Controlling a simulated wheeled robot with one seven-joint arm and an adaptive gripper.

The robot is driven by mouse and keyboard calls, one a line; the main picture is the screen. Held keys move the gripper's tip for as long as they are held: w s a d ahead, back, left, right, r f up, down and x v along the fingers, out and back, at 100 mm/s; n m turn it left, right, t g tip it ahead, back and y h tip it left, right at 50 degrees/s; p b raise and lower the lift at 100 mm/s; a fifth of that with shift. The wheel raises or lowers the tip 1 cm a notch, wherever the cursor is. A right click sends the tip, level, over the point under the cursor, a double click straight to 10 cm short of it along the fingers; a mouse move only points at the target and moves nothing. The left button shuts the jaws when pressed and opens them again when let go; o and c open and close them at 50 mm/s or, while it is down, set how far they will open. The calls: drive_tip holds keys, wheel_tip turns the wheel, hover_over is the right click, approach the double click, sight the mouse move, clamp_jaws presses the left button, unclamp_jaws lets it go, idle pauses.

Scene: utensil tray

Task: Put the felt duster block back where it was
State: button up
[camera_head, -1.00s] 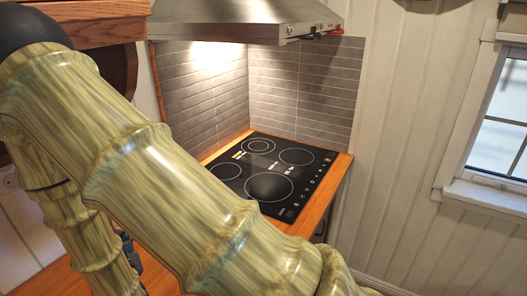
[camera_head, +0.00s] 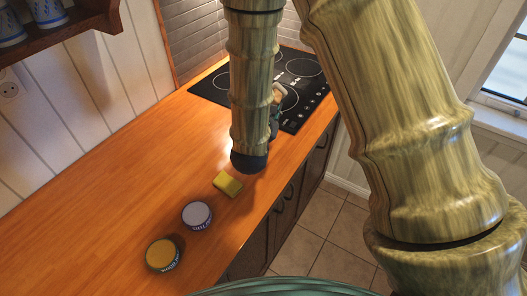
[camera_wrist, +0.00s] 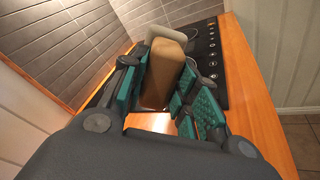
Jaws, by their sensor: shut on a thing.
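The felt duster block (camera_wrist: 160,82) is a brown block with a pale grey layer at its far end. In the wrist view it stands between the teal-padded fingers of my gripper (camera_wrist: 165,90), which is shut on it. In the head view a small part of the block (camera_head: 280,90) shows past my arm, in front of the black cooktop, with part of my gripper (camera_head: 274,124) just below it. My arm hides the rest. I cannot tell whether the block touches the surface below.
On the wooden counter (camera_head: 120,185) lie a yellow block (camera_head: 228,184), a white-topped round tin (camera_head: 197,214) and a yellow-topped round tin (camera_head: 163,254). The black cooktop (camera_head: 303,68) is at the back. The counter's left part is clear. A shelf with cups (camera_head: 48,12) hangs upper left.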

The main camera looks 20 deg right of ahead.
drive_tip(key=s+d+m+g+h+b, duration=0.15)
drive_tip(key=s+d+m+g, duration=0.3)
drive_tip(key=d, duration=0.45)
drive_tip(key=s+d+f+m+g+y+b, duration=0.35)
drive_tip(key=s+m+g+y, duration=0.3)
drive_tip(key=s+g, duration=0.35)
drive_tip(key=w+a+m+y+p, duration=0.1)
drive_tip(key=w+a+y, duration=0.1)
drive_tip(key=w+a, duration=0.4)
drive_tip(key=w+a+m+y+p, duration=0.1)
drive_tip(key=w+a, duration=0.5)
drive_tip(key=a, duration=0.5)
drive_tip(key=shift+w+a+f+m+y, duration=0.2)
drive_tip(key=shift+a+f+m+y, duration=0.1)
drive_tip(key=shift+f+m+y, duration=0.1)
drive_tip(key=shift+f+t+p, duration=0.25)
drive_tip(key=shift+f+p, duration=0.45)
drive_tip(key=shift+f, duration=1.05)
drive_tip(key=shift+c, duration=0.3)
drive_tip(key=o, duration=1)
drive_tip(key=shift+r, duration=0.1)
